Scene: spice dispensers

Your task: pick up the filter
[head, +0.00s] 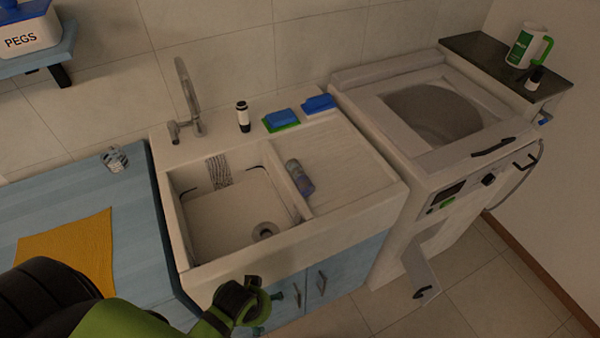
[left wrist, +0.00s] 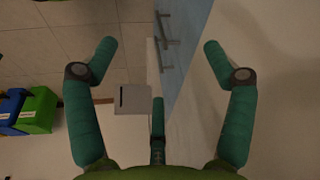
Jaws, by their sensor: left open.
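Nothing in view can be named as the filter with certainty. A small grey and blue cylinder (head: 299,178) lies tilted on the divider between the sink basin and the ribbed drainboard, but I cannot tell whether it is the filter. My left gripper (head: 268,312) is in front of the sink cabinet in the head view, well apart from the cylinder. My right gripper is not in view.
The white sink (head: 215,257) stands beside a washing machine (head: 402,185), whose small lower flap (head: 424,270) hangs open. A yellow cloth (head: 70,245) covers part of the blue counter (head: 137,200). Floor (head: 480,285) is clear.

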